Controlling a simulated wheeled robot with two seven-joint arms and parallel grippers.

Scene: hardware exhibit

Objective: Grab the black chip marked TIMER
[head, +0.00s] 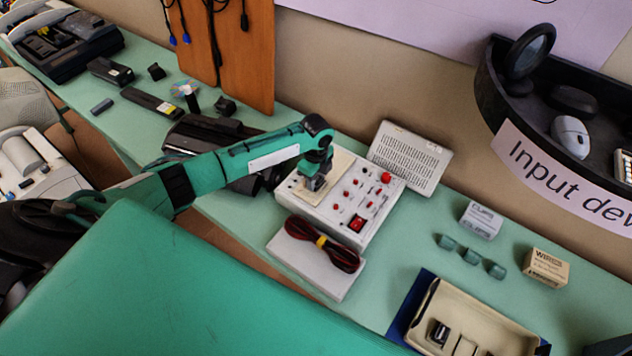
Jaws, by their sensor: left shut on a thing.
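My left gripper (315,181) points down at the beige upper-left part of a white control box (345,222) with red knobs and a red switch. It is shut on a small dark thing, mostly hidden by the fingers. I cannot read any marking on it, so I cannot tell whether it is the TIMER chip. Another small black piece (438,332) lies in a beige tray (487,326) at the lower right, also with no readable marking. My right gripper is not in view.
A white slab with coiled red and black cable (322,244) lies in front of the control box, and a vented case (410,158) is behind it. Small boxes (481,220) (546,267) and green blocks (471,256) stand right. A curved shelf (494,88) overhangs the upper right.

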